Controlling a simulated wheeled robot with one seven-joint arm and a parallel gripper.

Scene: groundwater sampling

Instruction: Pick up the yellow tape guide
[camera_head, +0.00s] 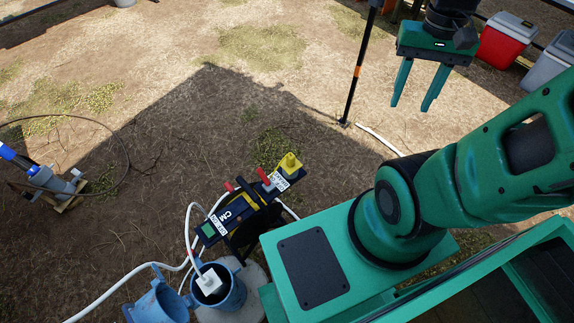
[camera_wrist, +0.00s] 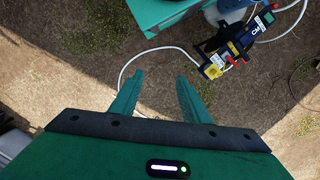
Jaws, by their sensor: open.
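The yellow tape guide (camera_head: 289,162) is a small yellow piece at the upper right end of a dark instrument with a reel, near the middle of the head view. In the wrist view the yellow tape guide (camera_wrist: 213,70) shows at the lower end of the same instrument. My gripper (camera_head: 413,106) is open and empty at the upper right of the head view, well apart from the guide. Its two green fingers also show spread in the wrist view (camera_wrist: 160,82), with bare ground between them.
The instrument (camera_head: 235,210) stands beside blue buckets (camera_head: 230,291) and white tubing (camera_head: 128,274). A black pole with an orange band (camera_head: 354,80) stands between my gripper and the instrument's side. Coolers (camera_head: 506,40) stand at upper right. Bare ground lies behind the instrument.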

